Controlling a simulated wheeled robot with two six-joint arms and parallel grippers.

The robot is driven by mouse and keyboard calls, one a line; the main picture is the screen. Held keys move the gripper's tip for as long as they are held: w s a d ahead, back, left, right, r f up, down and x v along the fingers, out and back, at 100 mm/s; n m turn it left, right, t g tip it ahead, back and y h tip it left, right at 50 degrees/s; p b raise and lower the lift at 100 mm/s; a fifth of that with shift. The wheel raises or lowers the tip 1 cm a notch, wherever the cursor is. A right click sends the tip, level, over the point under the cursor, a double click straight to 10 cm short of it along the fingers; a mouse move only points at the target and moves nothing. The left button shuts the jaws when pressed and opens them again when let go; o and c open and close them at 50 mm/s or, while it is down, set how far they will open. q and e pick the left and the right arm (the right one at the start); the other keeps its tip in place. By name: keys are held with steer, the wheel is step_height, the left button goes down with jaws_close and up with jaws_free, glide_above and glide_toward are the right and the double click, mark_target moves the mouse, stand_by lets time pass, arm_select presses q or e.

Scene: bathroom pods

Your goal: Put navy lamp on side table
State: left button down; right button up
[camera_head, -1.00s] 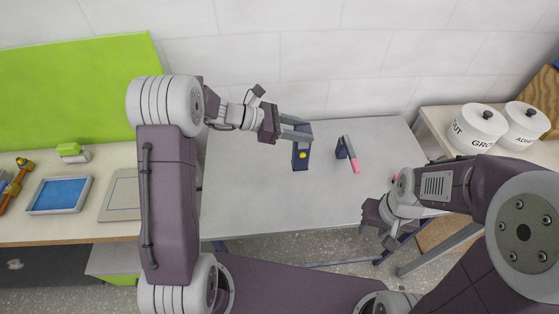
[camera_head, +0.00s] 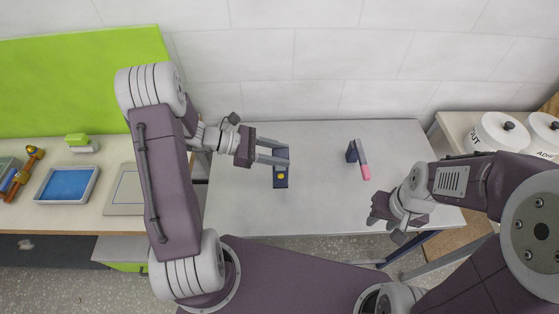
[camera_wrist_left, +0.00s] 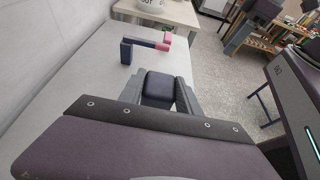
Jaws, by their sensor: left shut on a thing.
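My left gripper (camera_head: 272,154) is shut on the navy lamp (camera_head: 280,181), a dark blue piece with a yellow spot. In the left wrist view the navy lamp (camera_wrist_left: 158,86) sits between the two grey fingers (camera_wrist_left: 158,94). It is over the light grey side table (camera_head: 320,205); I cannot tell whether it touches the top. My right gripper (camera_head: 384,218) is over the table's right front part, with no thing seen in it; its jaw opening is unclear.
A second navy piece with a pink end (camera_head: 365,172) stands on the table to the right of the lamp. White lidded canisters (camera_head: 500,132) stand at the far right. A desk at left holds a blue tray (camera_head: 67,185) and a green item (camera_head: 77,141). The table's middle is clear.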

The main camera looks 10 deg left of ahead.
mark_target(280, 170)
arm_select(q)
step_height(280, 170, down, 4)
steer(key=shift+w+f, duration=0.1)
steer(key=c, duration=0.9)
jaws_free()
steer(key=shift+o, duration=0.2)
